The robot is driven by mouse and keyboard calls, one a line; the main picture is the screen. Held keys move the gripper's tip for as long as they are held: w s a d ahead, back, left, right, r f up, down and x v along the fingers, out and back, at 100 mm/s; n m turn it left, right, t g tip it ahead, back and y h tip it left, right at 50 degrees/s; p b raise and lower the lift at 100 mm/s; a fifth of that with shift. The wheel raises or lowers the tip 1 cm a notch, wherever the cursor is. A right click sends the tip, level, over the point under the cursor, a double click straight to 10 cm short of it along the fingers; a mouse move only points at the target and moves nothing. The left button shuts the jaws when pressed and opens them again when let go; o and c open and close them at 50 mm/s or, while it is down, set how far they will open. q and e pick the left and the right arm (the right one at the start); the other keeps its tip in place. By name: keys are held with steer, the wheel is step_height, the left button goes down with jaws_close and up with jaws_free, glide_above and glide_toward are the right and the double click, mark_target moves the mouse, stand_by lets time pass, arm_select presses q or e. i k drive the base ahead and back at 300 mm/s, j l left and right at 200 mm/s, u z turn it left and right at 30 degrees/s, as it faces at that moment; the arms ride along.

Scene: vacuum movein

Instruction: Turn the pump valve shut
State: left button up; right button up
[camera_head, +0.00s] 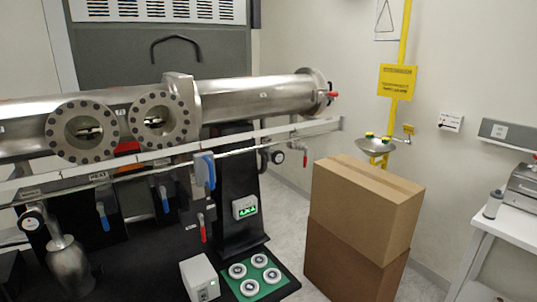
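A long steel vacuum tube (257,95) with two bolted round flanges runs across the left and middle. Below it are several valve handles. Blue levers hang down at the left (103,216) and beside it (165,199), and a larger blue handle (204,171) is in front of the rail. Red handles show at the lower middle (202,226), under the rail's right part (304,158) and at the tube's right end (332,94). I cannot tell which is the pump valve, or whether it is open. Neither of my grippers is in view.
Two stacked cardboard boxes (367,205) stand right of the rig. A white box (199,279) and a green plate with round metal parts (254,275) lie low in front. A white table (516,225) is at the right. Pale floor shows between rig and boxes.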

mark_target(277, 157)
steer(key=i+l, duration=0.1)
steer(key=l, duration=0.25)
steer(key=i+l+u, duration=0.1)
steer(key=l, duration=0.25)
steer(key=i+l, duration=0.15)
steer(key=l, duration=0.15)
steer(key=i+l, duration=0.1)
steer(key=l, duration=0.25)
steer(key=u, duration=0.05)
